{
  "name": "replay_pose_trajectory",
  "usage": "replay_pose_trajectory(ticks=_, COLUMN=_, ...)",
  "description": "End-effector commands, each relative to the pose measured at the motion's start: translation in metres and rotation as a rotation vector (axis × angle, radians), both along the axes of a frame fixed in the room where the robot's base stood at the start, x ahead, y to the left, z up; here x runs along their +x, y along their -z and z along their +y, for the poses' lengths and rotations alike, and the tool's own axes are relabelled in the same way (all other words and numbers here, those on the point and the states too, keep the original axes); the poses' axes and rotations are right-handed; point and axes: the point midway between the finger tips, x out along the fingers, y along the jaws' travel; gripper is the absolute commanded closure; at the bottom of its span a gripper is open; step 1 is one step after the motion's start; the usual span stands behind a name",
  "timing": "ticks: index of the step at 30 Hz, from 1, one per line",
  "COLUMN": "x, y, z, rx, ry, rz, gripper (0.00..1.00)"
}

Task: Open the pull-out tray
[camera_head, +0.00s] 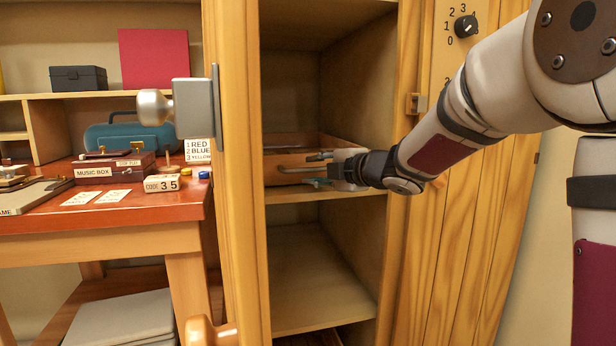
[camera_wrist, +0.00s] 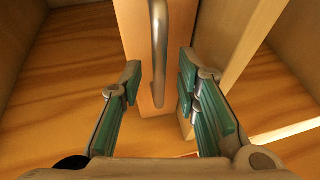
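The pull-out tray (camera_head: 284,172) is a wooden drawer on the middle shelf inside the open cabinet; its front also shows in the wrist view (camera_wrist: 142,60). A grey metal bar handle (camera_wrist: 159,42) is fixed to that front. My gripper (camera_head: 320,169) reaches into the cabinet from the right and is at the tray front. In the wrist view my gripper (camera_wrist: 160,82) is open, with its green-padded fingers apart on either side of the handle's line. The handle lies between or just beyond the fingertips; I see no finger touching it.
The cabinet door (camera_head: 235,170) stands open at the left, with a knob. The right cabinet wall (camera_head: 358,95) is close to my gripper. A lower shelf (camera_head: 315,285) is empty. A red-topped desk (camera_head: 110,225) with boxes and cards stands left. A dial (camera_head: 466,27) is at upper right.

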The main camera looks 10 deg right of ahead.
Motion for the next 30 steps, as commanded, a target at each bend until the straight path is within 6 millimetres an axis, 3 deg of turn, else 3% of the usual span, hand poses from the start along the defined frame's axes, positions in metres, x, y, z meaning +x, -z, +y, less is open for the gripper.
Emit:
replay_pose_trajectory(ticks=6, x=0.014, y=0.003, z=0.006, rx=0.000, ry=0.001, rz=0.000, gripper=0.70)
replay_pose_trajectory(ticks=14, x=0.015, y=0.003, z=0.006, rx=0.000, ry=0.001, rz=0.000, gripper=0.70)
replay_pose_trajectory(ticks=15, x=0.015, y=0.003, z=0.006, rx=0.000, ry=0.001, rz=0.000, gripper=0.72)
replay_pose_trajectory(ticks=19, x=0.015, y=0.003, z=0.006, rx=0.000, ry=0.001, rz=0.000, gripper=1.00)
replay_pose_trajectory(ticks=30, x=0.015, y=0.003, z=0.006, rx=0.001, ry=0.001, rz=0.000, gripper=1.00)
